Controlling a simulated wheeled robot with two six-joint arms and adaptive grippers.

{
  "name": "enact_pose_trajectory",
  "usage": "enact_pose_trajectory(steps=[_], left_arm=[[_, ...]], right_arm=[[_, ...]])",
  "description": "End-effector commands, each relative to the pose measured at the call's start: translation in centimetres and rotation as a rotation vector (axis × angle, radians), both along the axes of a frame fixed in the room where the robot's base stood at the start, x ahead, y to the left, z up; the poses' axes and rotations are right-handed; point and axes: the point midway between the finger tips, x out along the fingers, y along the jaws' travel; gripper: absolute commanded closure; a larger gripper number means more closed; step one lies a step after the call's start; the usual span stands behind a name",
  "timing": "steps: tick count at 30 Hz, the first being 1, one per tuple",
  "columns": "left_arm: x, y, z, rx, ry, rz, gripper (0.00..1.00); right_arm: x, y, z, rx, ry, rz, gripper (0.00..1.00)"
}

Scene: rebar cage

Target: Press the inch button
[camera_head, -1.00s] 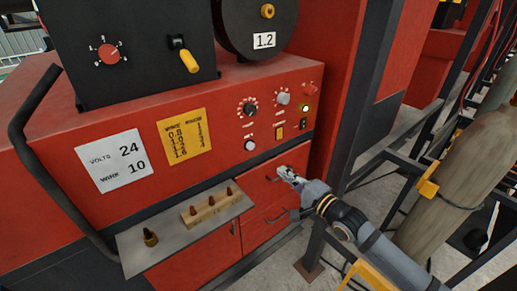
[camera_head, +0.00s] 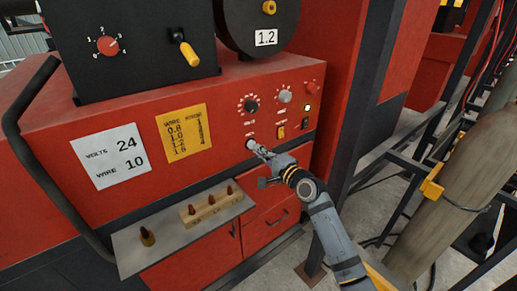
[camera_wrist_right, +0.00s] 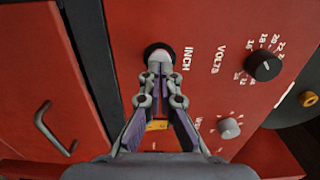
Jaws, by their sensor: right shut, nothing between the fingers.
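The inch button (camera_head: 250,144) is a white round button low on the red machine's front panel. In the right wrist view the button (camera_wrist_right: 157,50) sits in a dark ring beside the label INCH. My right gripper (camera_head: 260,150) is shut and empty, its tips at the button. In the wrist view the closed fingertips (camera_wrist_right: 160,69) overlap the button's lower part. I cannot tell for certain whether they touch it or whether it is pushed in. My left gripper is not in view.
The VOLTS knob (camera_wrist_right: 264,66) and a grey knob (camera_wrist_right: 229,128) are close beside the button. A yellow switch (camera_head: 281,132) is right of it. Below, a grey shelf (camera_head: 178,245) carries a wooden block (camera_head: 211,210) with several tips. A dark steel post (camera_head: 357,130) stands at the right.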

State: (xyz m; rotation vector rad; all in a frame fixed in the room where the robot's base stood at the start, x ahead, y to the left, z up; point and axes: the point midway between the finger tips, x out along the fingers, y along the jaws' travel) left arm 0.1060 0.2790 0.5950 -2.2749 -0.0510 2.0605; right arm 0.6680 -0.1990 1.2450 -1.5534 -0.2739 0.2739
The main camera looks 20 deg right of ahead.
Motion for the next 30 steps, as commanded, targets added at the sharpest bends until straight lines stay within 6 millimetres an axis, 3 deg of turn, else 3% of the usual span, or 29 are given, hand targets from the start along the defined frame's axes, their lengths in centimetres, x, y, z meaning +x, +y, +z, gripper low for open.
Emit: enact_pose_trajectory(steps=[15,21,30], left_arm=[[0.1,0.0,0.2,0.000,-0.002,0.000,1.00],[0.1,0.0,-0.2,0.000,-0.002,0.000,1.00],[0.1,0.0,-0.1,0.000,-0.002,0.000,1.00]], right_arm=[[1.1,0.4,-0.1,0.000,0.000,-0.001,1.00],[2.8,1.0,-0.1,-0.001,-0.001,-0.001,1.00],[2.7,1.0,0.0,-0.001,-0.001,-0.001,1.00]])
